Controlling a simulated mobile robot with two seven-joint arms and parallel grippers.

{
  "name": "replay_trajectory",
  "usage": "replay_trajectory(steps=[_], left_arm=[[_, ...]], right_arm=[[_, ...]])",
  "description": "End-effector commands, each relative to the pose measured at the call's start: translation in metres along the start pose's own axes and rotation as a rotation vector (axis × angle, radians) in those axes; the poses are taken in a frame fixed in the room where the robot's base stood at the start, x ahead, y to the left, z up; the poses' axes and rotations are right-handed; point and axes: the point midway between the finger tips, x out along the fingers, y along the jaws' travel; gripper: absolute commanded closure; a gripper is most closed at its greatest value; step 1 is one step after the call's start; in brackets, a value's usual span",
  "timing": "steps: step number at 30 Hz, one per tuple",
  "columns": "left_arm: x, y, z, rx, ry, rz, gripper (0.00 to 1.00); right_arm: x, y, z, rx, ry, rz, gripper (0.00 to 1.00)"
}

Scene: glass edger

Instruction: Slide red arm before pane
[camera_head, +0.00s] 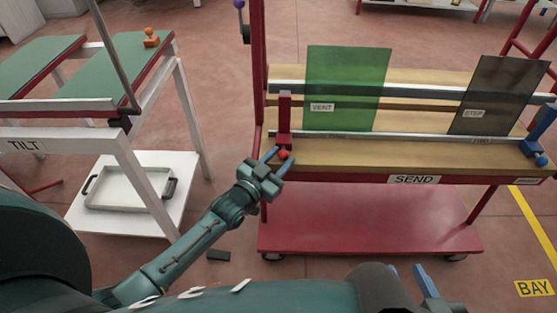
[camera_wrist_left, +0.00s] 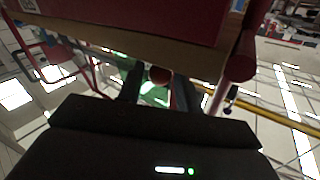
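The red arm (camera_head: 284,112) stands upright at the left end of the rail on the wooden-topped cart, with a round red knob (camera_head: 284,154) at its front. The green pane (camera_head: 345,85), labelled VENT, stands just right of it, with a gap between them. My left gripper (camera_head: 279,158) is at the knob with its fingers apart, one on each side. The left wrist view shows the knob (camera_wrist_left: 160,75) between the two fingers, with small gaps; contact is unclear. My right gripper (camera_head: 410,275) is low at the bottom edge, fingers apart and empty.
A dark pane (camera_head: 498,95), labelled STEP, stands further right on the cart. A blue arm (camera_head: 541,130) with a blue knob is at the right end. A green-topped TILT table (camera_head: 140,62) with a white tray (camera_head: 128,187) below stands left. The rail between the panes is clear.

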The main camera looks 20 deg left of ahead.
Motion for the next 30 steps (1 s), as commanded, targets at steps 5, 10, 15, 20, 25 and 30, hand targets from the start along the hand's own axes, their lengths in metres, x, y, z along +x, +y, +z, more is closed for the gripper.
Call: replay_trajectory(steps=[5, 10, 15, 20, 25, 30], left_arm=[[-0.0002, 0.0001, -0.0001, 0.000, 0.000, 0.000, 0.69], [-0.0004, 0.0000, -0.0001, 0.000, 0.000, 0.000, 0.83], [-0.0005, 0.0000, 0.0000, 0.000, 0.000, 0.000, 0.97], [-0.0006, 0.0001, 0.0000, 0.000, 0.000, 0.000, 1.00], [-0.0006, 0.0001, 0.0000, 0.000, 0.000, 0.000, 1.00], [-0.0006, 0.0003, -0.0005, 0.000, 0.001, 0.000, 1.00]], right_arm=[[0.0004, -0.0007, -0.0005, 0.000, 0.001, -0.002, 0.66], [0.0006, -0.0008, -0.0011, 0.000, 0.004, -0.002, 0.66], [0.0007, -0.0007, -0.0016, 0.000, 0.006, -0.003, 0.66], [0.0007, -0.0007, -0.0018, 0.000, 0.007, -0.002, 0.66], [0.0007, -0.0005, -0.0020, -0.001, 0.007, -0.002, 0.66], [0.0003, -0.0004, -0.0035, 0.001, 0.008, -0.002, 0.66]])
